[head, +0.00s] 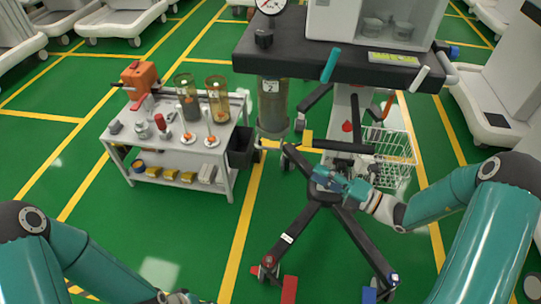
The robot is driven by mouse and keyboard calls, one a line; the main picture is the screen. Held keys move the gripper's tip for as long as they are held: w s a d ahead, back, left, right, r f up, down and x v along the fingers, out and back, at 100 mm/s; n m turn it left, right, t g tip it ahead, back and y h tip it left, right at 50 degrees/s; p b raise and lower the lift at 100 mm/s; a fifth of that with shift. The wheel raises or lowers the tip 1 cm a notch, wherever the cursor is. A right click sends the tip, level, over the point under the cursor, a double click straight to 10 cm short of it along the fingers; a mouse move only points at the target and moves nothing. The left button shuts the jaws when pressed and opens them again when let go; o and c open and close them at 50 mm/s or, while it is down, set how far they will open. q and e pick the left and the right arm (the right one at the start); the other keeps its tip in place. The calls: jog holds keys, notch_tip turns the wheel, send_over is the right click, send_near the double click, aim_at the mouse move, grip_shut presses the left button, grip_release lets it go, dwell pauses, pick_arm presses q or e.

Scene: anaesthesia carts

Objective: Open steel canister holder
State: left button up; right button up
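The anaesthesia cart (350,70) stands right of centre. A canister (273,108) with a small number label hangs upright under the left of its dark top. Just below the canister is a dark lever-like bar with yellow parts (306,139), probably part of the canister holder; whether it is open or closed I cannot tell. My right gripper (322,177) is low and right of the canister, in front of the cart's column, apart from the canister. Its finger opening is too small to judge. My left gripper (180,298) is mostly cut off at the bottom edge.
A grey trolley (225,160) on the left carries two tall amber-topped canisters (202,100), an orange device (139,75) and small jars. A white wire basket (393,150) hangs on the cart's right. The cart's dark legs (300,225) spread below. Green floor is open at front left.

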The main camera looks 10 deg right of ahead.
aim_at(269, 148)
jog(key=shift+b+x, duration=1.9)
jog(key=shift+x, duration=6.3)
jog(key=shift+s+r, duration=0.1)
grip_shut()
